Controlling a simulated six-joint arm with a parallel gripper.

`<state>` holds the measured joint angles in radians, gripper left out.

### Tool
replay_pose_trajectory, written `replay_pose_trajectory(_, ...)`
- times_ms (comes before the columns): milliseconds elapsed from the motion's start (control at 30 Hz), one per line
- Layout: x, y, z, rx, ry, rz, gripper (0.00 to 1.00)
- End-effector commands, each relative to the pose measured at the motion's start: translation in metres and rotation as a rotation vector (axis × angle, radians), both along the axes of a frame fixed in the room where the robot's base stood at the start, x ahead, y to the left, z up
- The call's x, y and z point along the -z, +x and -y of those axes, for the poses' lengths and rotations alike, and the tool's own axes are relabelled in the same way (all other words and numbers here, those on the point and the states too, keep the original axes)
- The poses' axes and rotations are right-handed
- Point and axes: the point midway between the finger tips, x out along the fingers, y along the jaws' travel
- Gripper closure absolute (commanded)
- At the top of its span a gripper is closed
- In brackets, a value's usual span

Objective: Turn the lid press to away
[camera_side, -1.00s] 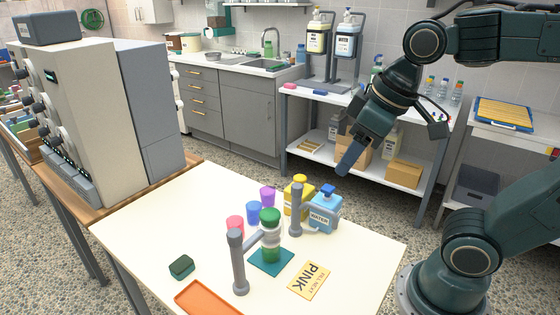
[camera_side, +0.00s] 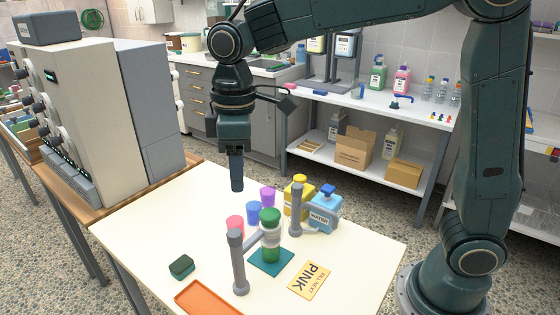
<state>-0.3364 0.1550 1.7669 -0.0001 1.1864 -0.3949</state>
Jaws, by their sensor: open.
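The grey frame that looks like the lid press has two upright posts, one at the front (camera_side: 239,265) and one at the back (camera_side: 296,212), with a grey bar (camera_side: 253,240) beside the front post. A clear bottle with a green cap and green contents (camera_side: 270,235) stands upright on a teal square pad (camera_side: 271,262) between the posts. I cannot tell whether the bar touches the bottle. My gripper (camera_side: 237,185) points straight down above the back left of the table, behind and left of the posts. It is open and touches nothing; its fingers overlap in this view.
A yellow jug (camera_side: 298,200) and a blue water jug (camera_side: 324,212) are near the back post.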

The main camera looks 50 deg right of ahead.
Motion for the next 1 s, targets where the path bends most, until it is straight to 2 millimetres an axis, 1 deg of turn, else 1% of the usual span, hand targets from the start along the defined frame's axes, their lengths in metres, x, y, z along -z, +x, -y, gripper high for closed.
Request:
replay_pose_trajectory(33, 0.004, 0.005, -0.005, -0.017, -0.004, -0.011, 0.49)
replay_pose_trajectory(100, 0.007, 0.008, -0.01, -0.036, -0.008, -0.023, 0.49)
replay_pose_trajectory(200, 0.01, 0.011, -0.014, -0.051, -0.012, -0.03, 0.49)
replay_pose_trajectory(467, 0.011, 0.011, -0.015, -0.054, -0.013, -0.033, 0.49)
replay_pose_trajectory(667, 0.021, 0.011, -0.015, -0.053, -0.013, -0.033, 0.49)
replay_pose_trajectory(833, 0.039, 0.011, -0.014, -0.052, -0.013, -0.034, 0.49)
replay_pose_trajectory(1000, 0.063, 0.011, -0.014, -0.052, -0.012, -0.035, 0.49)
